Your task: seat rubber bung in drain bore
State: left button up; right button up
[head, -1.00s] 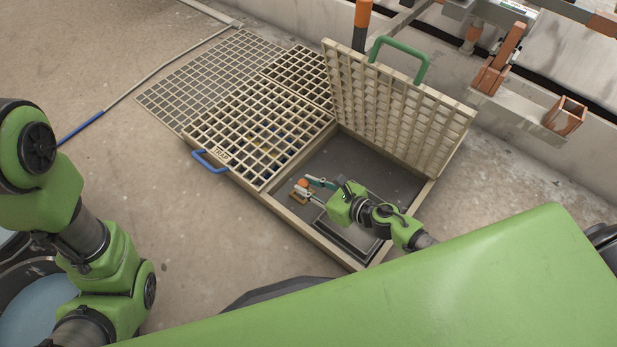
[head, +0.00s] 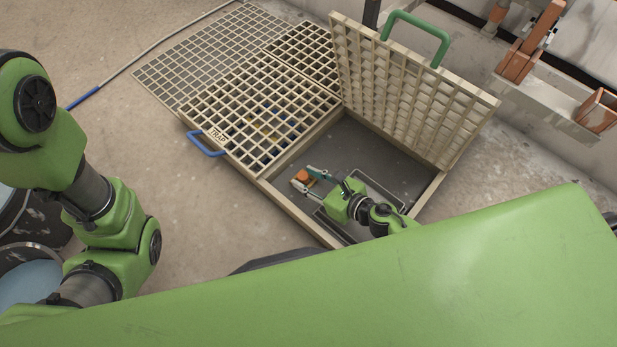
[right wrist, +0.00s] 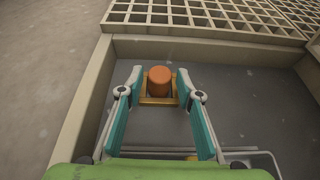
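The orange rubber bung (right wrist: 159,80) stands upright in the right wrist view, within a small yellow-brown square frame (right wrist: 146,99) on the grey pit floor. The bung also shows in the head view (head: 303,176). The frame hides its lower end, and I cannot tell whether it sits in a bore. No drain bore shows clearly. My right gripper (right wrist: 159,84) is open, with one teal-padded finger on each side of the bung and a visible gap on both sides. It also shows in the head view (head: 304,181). My left gripper is out of view; only its arm shows.
The pit has a beige rim (head: 284,207). A raised grating lid with a green handle (head: 420,28) stands at its back right. A flat grating with a blue handle (head: 207,147) and a TRAP label covers the left part. Dark floor is free behind my right gripper.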

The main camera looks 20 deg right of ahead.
dwell(0.3)
jog(key=shift+r, duration=0.2)
jog(key=p+v, duration=0.3)
jog(key=v, duration=0.8)
jog(key=shift+s+d+r, duration=0.1)
jog(key=shift+s+d, duration=0.15)
jog(key=shift+s, duration=0.15)
jog(key=shift+w+r, duration=0.1)
